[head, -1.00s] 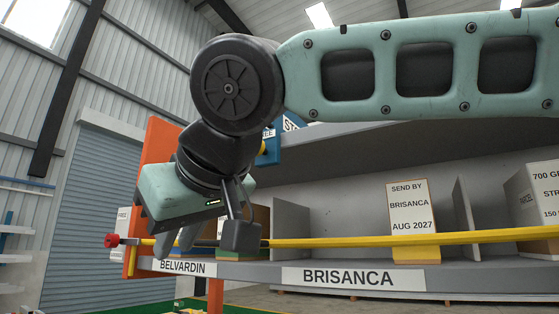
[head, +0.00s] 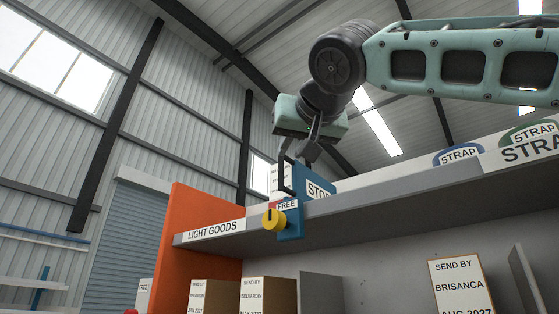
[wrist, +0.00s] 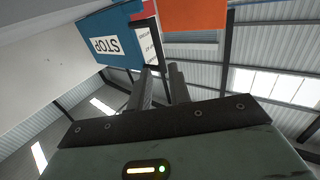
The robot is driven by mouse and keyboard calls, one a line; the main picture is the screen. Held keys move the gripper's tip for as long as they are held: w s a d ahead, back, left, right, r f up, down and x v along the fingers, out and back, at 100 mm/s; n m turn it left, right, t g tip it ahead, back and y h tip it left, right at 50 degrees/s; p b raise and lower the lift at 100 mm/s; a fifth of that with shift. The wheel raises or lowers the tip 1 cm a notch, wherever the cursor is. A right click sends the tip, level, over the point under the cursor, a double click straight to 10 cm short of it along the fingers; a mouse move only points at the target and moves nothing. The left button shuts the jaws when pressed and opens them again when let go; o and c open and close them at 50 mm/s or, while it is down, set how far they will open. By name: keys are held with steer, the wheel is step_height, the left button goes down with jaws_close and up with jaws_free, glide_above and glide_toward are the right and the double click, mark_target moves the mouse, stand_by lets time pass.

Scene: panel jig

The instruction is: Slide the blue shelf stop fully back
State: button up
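The blue shelf stop (head: 290,222) sits on the front edge of the upper shelf, near its left end. It has a yellow knob (head: 273,219), a FREE label with a bit of red beside it, and a STOP sign (head: 318,189). My gripper (head: 297,165) is above the stop, pointing down, and its fingers overlap the stop's upper part in the picture. In the wrist view the stop (wrist: 121,30) shows upside down just beyond my fingertips (wrist: 160,72). A narrow gap shows between the fingers. A dark-edged white card lies just past them; contact is unclear.
An orange end panel (head: 205,212) stands left of the stop; it also shows in the wrist view (wrist: 193,13). The shelf edge (head: 400,195) runs right, with STRAP signs (head: 459,155) above it. Cartons (head: 267,296) stand on the level below.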

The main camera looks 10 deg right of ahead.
mark_target(282, 165)
steer(key=w+p, duration=0.1)
steer(key=w, duration=0.2)
steer(key=w+a+p, duration=0.1)
steer(key=w+p, duration=0.1)
steer(key=w, duration=0.1)
steer(key=w+p, duration=0.1)
steer(key=w, duration=0.1)
steer(key=shift+w+a+r+p, duration=0.15)
steer(key=shift+w+a+p, duration=0.1)
steer(key=shift+w+p, duration=0.15)
steer(key=shift+w, duration=0.4)
jaws_close()
